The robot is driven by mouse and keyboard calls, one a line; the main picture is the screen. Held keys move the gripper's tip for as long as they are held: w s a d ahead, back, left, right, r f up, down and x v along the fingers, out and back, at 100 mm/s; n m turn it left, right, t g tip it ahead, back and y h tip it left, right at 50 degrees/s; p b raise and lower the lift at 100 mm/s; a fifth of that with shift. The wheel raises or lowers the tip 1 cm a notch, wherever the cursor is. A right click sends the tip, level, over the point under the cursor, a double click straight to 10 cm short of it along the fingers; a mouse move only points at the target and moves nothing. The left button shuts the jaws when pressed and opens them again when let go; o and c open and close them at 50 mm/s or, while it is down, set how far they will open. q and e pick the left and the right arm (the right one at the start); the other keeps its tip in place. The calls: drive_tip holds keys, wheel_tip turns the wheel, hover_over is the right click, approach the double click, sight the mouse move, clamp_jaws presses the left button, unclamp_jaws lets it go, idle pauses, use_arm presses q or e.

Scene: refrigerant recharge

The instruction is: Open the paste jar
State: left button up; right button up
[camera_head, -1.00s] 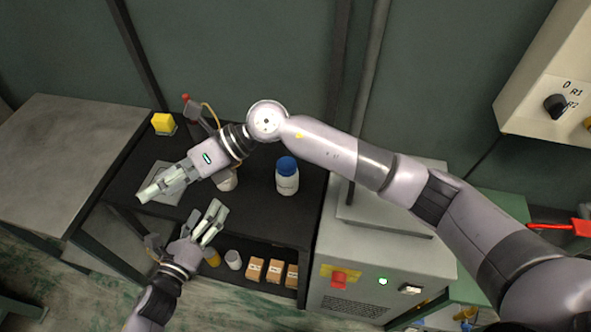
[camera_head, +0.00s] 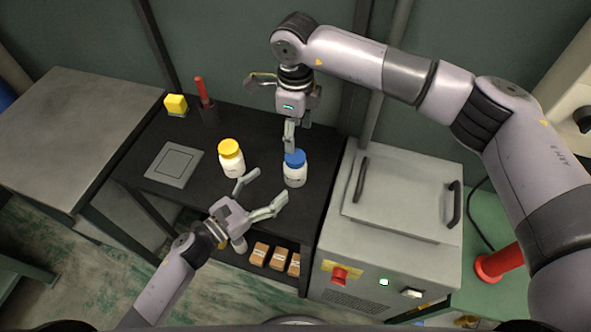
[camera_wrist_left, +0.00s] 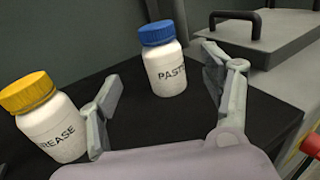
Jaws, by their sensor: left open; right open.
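The paste jar (camera_head: 295,175) is white with a blue lid (camera_head: 295,158) and stands upright on the black bench top. In the left wrist view the jar (camera_wrist_left: 168,72) reads "PASTE" and its blue lid (camera_wrist_left: 156,32) is on. My left gripper (camera_head: 262,188) is open and empty in front of the jar. In the left wrist view the jar is beyond and between the open fingers (camera_wrist_left: 165,100), apart from them. My right gripper (camera_head: 289,138) points down just above and behind the blue lid; I cannot tell whether it touches it.
A white grease jar (camera_head: 231,163) with a yellow lid stands left of the paste jar, close to my left gripper's left finger. A grey square plate (camera_head: 174,165), a yellow block (camera_head: 176,104) and a red-handled tool in a holder (camera_head: 203,95) are further left. A grey machine (camera_head: 400,195) stands right.

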sight(287, 170)
use_arm(q)
drive_tip(key=x, duration=1)
drive_tip(key=shift+s, duration=0.1)
drive_tip(key=shift+c, duration=0.5)
